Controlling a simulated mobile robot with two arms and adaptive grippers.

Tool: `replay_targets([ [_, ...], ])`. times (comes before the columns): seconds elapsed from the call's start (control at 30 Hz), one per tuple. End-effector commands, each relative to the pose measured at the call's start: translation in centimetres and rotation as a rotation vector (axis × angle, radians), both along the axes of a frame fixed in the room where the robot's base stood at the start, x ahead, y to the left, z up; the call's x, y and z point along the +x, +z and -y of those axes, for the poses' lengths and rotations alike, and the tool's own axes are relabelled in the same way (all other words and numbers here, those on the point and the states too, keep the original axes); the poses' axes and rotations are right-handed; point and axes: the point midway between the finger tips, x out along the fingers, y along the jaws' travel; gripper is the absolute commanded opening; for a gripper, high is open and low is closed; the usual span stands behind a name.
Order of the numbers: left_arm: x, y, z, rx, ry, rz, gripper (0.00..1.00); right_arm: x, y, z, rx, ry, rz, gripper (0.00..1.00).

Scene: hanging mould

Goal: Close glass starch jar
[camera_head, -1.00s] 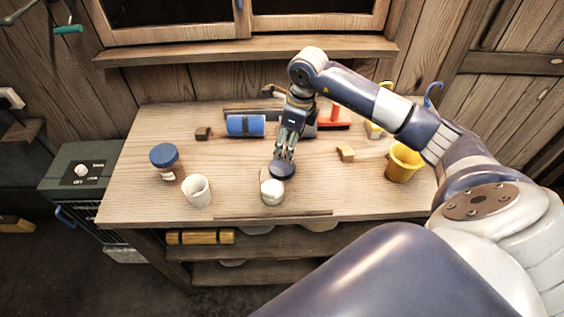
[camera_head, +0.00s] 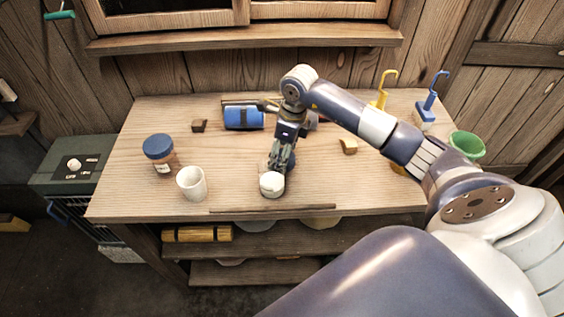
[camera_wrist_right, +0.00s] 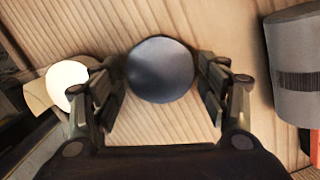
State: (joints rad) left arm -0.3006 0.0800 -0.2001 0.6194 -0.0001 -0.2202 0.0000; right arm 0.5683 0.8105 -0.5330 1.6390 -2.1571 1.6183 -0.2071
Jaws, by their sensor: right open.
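The small glass jar (camera_head: 272,185) with white contents stands near the front middle of the bench. Its pale round top (camera_wrist_right: 68,85) shows at the left of the right wrist view, outside the fingers. A dark blue round lid (camera_wrist_right: 160,70) lies between the spread fingers of my right gripper (camera_wrist_right: 160,90) in that view, with a gap on each side. In the head view my right gripper (camera_head: 277,165) points down just behind the jar, and its fingers largely hide the lid. Whether the lid rests on the bench is unclear. My left gripper is out of view.
A blue-lidded jar (camera_head: 160,153) and a white cup (camera_head: 192,183) stand to the left. A thin strip (camera_head: 275,208) runs along the front.

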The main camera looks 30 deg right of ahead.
Motion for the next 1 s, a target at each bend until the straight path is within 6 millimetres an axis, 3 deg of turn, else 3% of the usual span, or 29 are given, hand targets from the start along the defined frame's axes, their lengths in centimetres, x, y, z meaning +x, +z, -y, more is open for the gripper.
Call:
replay_targets([
  [0.07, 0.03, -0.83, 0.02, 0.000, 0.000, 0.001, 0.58, 0.11, -1.17, -0.08, 0.000, -0.001, 0.000, 0.69],
  [0.4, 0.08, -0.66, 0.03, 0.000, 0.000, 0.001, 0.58, 0.14, -1.09, -0.07, -0.001, 0.000, 0.001, 0.69],
  [0.5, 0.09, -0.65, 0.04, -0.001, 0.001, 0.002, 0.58, 0.14, -1.09, -0.07, -0.001, 0.000, 0.001, 0.54],
  [1.0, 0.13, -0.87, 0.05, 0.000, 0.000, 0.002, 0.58, 0.24, -0.60, -0.05, -0.001, 0.000, 0.003, 0.51],
])
